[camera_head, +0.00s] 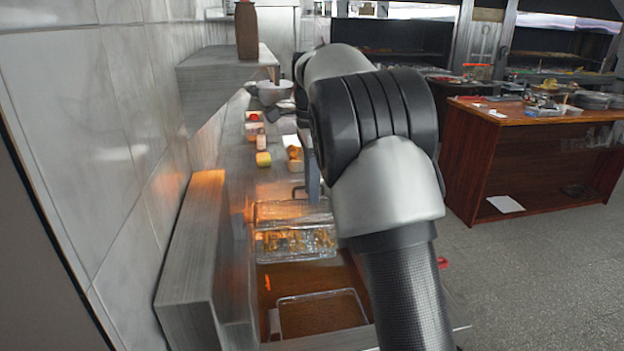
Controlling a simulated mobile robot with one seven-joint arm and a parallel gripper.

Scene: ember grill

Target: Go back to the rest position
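My arm (385,170) fills the middle of the head view, reaching from the bottom up over the right side of the counter. My gripper is not visible; it is hidden behind the arm or out of frame. Under the arm, on the counter, there is a clear container (298,242) with yellow-brown food in it. Nearer to me lies a clear, shallow, empty-looking tray (322,314) on a brown surface.
A tiled wall (90,130) and a metal ledge (195,265) bound the left. A shelf (215,85) with a brown container (246,30) juts out above the counter. A wooden table (540,125) with dishes stands at the right.

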